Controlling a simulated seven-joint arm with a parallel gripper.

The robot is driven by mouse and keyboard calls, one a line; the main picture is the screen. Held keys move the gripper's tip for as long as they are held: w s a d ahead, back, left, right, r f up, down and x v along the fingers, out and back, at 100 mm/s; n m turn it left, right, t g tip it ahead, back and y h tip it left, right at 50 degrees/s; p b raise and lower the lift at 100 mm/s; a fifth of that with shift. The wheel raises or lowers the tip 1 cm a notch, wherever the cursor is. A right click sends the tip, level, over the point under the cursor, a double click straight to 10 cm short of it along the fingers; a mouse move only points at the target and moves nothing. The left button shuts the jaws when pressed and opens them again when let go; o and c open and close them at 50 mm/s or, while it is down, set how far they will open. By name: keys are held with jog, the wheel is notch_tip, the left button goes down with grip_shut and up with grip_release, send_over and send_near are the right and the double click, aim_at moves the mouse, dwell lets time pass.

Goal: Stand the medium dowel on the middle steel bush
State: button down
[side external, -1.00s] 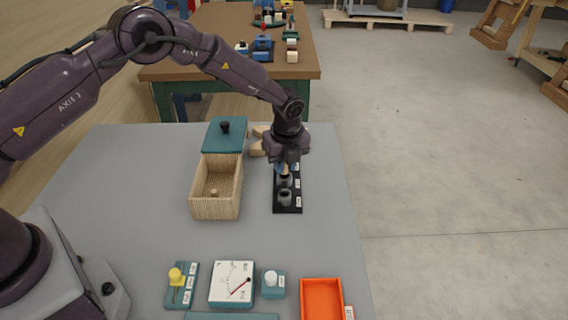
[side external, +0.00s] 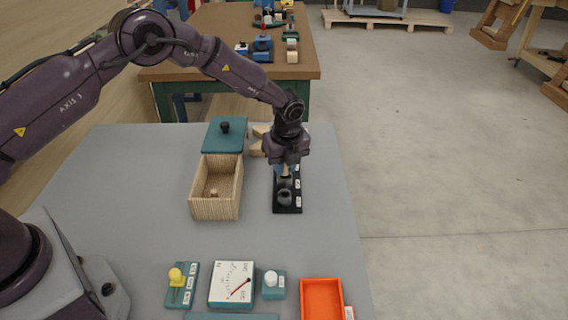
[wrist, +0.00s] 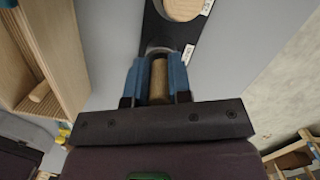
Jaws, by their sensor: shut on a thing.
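My gripper (side external: 286,166) is shut on the medium dowel, a light wooden cylinder (wrist: 158,82) between its blue fingers in the wrist view. In the side view the dowel's lower end shows just over the middle steel bush (side external: 285,184), a grey ring on the black board (side external: 289,209). I cannot tell whether dowel and bush touch. In the wrist view part of a bush rim (wrist: 160,48) shows just beyond the dowel. The near bush (side external: 285,198) looks empty. A wider round wooden piece (wrist: 182,8) is on the board farther away; my gripper hides that end in the side view.
A wooden box (side external: 216,206) with a small dowel (side external: 213,191) in it stands left of the board. Its teal lid (side external: 224,135) lies behind it, beside wooden blocks (side external: 257,146). Table between is clear.

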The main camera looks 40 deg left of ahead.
jog(key=shift+f, duration=0.3)
jog(key=shift+c, duration=2)
grip_release()
jog(key=shift+r, duration=3.55)
jog(key=shift+f+n, duration=0.1)
jog(key=shift+n, duration=0.8)
jog(key=s+r+n+t, duration=0.1)
jog(key=s+r+n, duration=0.6)
jog(key=s, duration=0.4)
jog(key=s+a+r+n+t+h, duration=0.1)
jog(key=s+r+n+t, duration=0.1)
jog(key=s+r+n, duration=0.5)
jog(key=s+a+r+n+t, duration=0.1)
jog(key=s+r+n+t, duration=0.1)
jog(key=s+r+n, duration=0.4)
jog(key=s+r, duration=0.4)
jog(key=s, duration=0.5)
jog(key=shift+s+a+r+n+h, duration=0.2)
jog(key=shift+r+n+h, duration=0.1)
jog(key=shift+n, duration=0.1)
